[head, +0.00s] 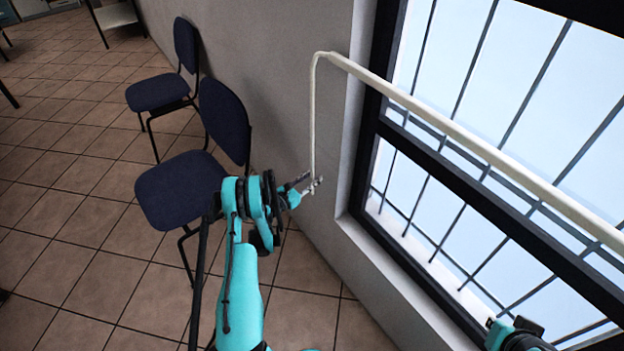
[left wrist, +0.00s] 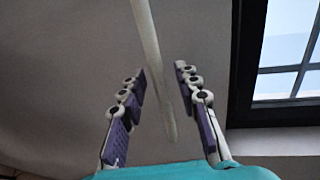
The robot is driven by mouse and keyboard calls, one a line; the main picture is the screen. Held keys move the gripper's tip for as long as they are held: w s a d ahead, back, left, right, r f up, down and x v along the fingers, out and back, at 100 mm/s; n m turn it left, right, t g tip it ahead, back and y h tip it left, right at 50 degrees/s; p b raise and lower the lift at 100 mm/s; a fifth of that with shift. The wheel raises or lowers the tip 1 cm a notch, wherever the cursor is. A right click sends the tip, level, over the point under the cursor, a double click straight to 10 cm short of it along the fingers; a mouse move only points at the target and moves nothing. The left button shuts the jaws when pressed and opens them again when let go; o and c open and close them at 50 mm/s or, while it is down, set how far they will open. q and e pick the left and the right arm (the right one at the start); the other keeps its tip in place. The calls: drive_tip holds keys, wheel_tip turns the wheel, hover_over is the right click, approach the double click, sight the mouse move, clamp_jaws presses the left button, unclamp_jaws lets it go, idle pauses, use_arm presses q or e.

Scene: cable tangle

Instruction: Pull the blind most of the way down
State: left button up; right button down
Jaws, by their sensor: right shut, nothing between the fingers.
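A long pale bar (head: 480,145), seemingly part of the blind, runs diagonally across the window. No spread blind fabric is visible below it. From its left end a thin white cord or rod (head: 313,120) hangs down beside the grey wall. My left gripper (head: 306,186) is at the lower end of this hanging piece. In the left wrist view its two purple-padded fingers stand apart, with the white piece (left wrist: 151,50) passing between them; I see a gap on both sides. Only a teal and black part of my right arm shows at the bottom right of the head view; its fingers are hidden.
The dark-framed window (head: 440,170) with bars fills the right side. Its sill (head: 400,275) juts out below. Two dark blue chairs, the nearer (head: 180,190) and the farther (head: 158,92), stand along the wall left of my left arm. Tiled floor (head: 60,240) is free at the left.

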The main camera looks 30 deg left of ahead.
sight(312, 160)
use_arm(q)
wheel_tip(312, 160, up, 10)
drive_tip(key=shift+f, duration=0.1)
idle(0.4)
